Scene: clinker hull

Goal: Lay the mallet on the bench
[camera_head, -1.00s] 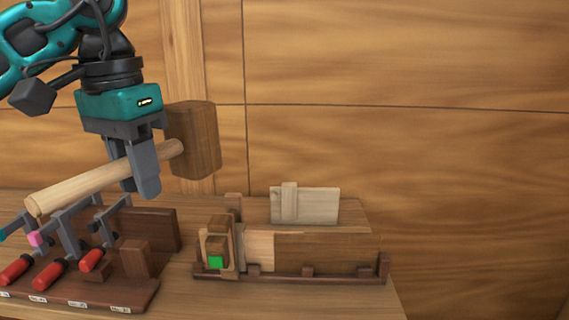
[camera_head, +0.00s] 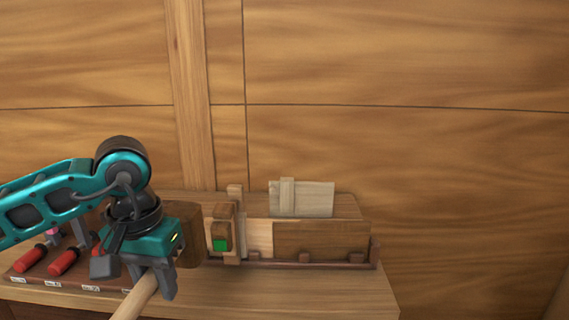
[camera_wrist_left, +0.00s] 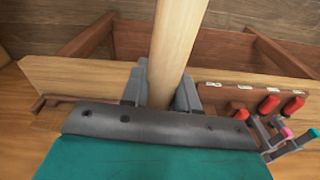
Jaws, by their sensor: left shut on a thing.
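The mallet has a dark brown block head (camera_head: 189,234) and a pale round handle (camera_head: 137,299). My left gripper (camera_head: 160,288) is shut on the mallet's handle, low at the front of the bench (camera_head: 300,291). In the left wrist view the handle (camera_wrist_left: 174,45) runs up between the two fingers (camera_wrist_left: 165,88). I cannot tell whether the mallet touches the bench. My right gripper is in neither view.
A rack of red-handled clamps (camera_head: 64,262) stands at the bench's left. A wooden fixture with long boards (camera_head: 322,240), a green-marked block (camera_head: 220,242) and a pale upright board (camera_head: 308,200) stands at the back. The bench's front right is clear.

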